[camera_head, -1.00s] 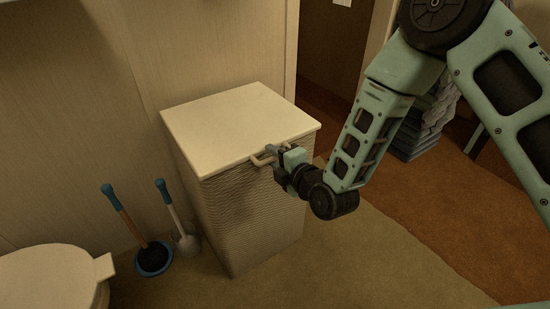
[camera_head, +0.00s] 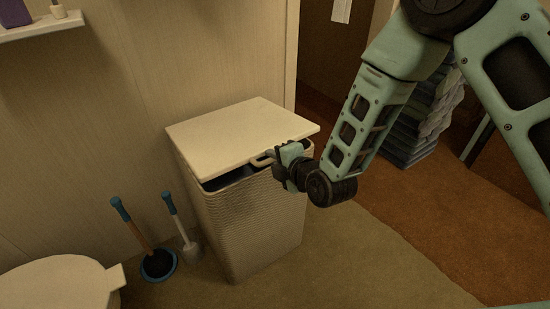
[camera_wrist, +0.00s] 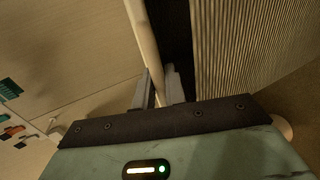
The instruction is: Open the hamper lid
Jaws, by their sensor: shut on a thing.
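The hamper (camera_head: 252,222) is a woven, light box standing against the wall. Its cream lid (camera_head: 240,130) is raised a little at the front, and a dark gap shows between lid and body. In the wrist view the fingers (camera_wrist: 158,90) are at the lid's edge beside the dark gap, with the ribbed hamper wall (camera_wrist: 245,45) to the right. The fingers hide part of the handle.
A plunger (camera_head: 140,235) and a toilet brush (camera_head: 182,225) stand left of the hamper. A toilet (camera_head: 62,280) is at the lower left. A shelf (camera_head: 40,27) is on the wall at upper left. A grey stack (camera_head: 425,120) stands behind my arm. Floor in front is clear.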

